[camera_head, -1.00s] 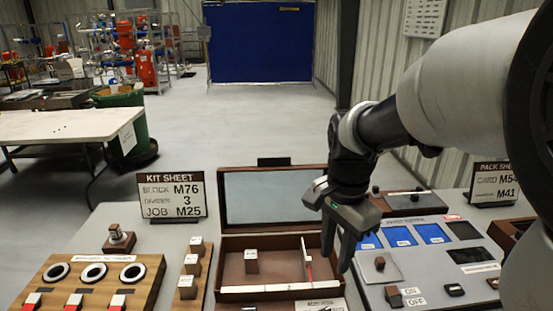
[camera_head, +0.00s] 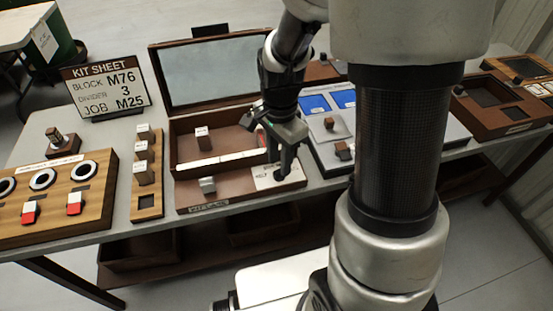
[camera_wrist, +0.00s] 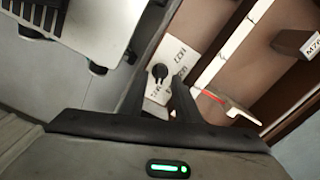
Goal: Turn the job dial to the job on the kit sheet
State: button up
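The kit sheet (camera_head: 107,88) stands at the back left and reads BLOCK M76, DIVIDER 3, JOB M25. The job dial is a small black knob (camera_wrist: 158,71) on a white label plate (camera_head: 268,179) at the front right of the kit box. Its printed labels are too small and turned to read surely. My gripper (camera_head: 284,166) points down over the plate. In the wrist view my gripper (camera_wrist: 165,85) has its two dark fingers apart, with the knob showing near the gap between their tips. I cannot tell whether either finger touches the knob.
The open kit box (camera_head: 183,130) holds a labelled block (camera_head: 203,137) and a divider, with its lid raised behind. A ring board (camera_head: 92,205) is at left. A panel with blue squares (camera_head: 313,104) is right of my gripper.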

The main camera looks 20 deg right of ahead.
aim_at(279, 174)
jog(key=shift+f, duration=1.2)
grip_shut()
